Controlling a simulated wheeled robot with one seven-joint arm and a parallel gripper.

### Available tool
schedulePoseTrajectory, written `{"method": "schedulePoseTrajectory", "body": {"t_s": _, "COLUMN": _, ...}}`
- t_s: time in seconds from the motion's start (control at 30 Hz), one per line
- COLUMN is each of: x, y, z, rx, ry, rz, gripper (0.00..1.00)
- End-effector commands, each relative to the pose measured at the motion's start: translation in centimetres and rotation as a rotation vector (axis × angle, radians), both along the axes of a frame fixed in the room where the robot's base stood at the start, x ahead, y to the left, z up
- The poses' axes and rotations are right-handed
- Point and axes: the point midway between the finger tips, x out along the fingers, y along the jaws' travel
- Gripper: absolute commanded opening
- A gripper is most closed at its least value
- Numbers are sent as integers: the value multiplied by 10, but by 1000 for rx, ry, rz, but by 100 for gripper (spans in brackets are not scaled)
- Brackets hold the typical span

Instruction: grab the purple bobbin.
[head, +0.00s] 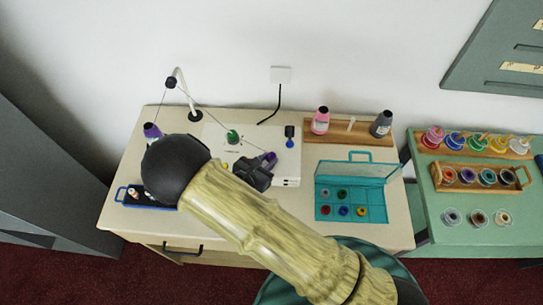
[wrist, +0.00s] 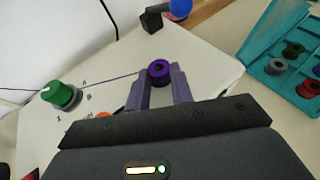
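The purple bobbin (wrist: 159,71) has a dark round hole in its top. In the wrist view it sits between the tips of my gripper (wrist: 160,82), with a finger close against each side. The gap between the fingers matches the bobbin's width, so the gripper looks shut on it. A thin purple thread runs left from the bobbin. In the head view the bobbin (head: 270,158) shows just past my dark gripper (head: 262,166), over the right part of the white machine (head: 288,169). Whether its underside touches the machine is hidden.
A green knob (head: 232,136) and a blue-topped post (head: 290,136) stand near the gripper. A thread guide (head: 195,114) rises at the back left. A teal open box (head: 385,205) of small bobbins lies right. Bottles (head: 319,122) stand on a wooden rack (head: 350,137).

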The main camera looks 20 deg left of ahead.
Motion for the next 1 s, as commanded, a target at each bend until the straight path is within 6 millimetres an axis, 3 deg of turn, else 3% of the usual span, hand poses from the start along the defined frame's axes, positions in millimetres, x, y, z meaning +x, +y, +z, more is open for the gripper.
{"method": "schedulePoseTrajectory", "body": {"t_s": 0.1, "x": 0, "y": 0, "z": 0, "rx": 0, "ry": 0, "rz": 0, "gripper": 0}}
{"method": "schedulePoseTrajectory", "body": {"t_s": 0.53, "x": 0, "y": 1, "z": 11, "rx": 4, "ry": -1, "rz": -1, "gripper": 0}}
{"method": "schedulePoseTrajectory", "body": {"t_s": 1.0, "x": 0, "y": 0, "z": 80, "rx": 5, "ry": 0, "rz": -1, "gripper": 0}}
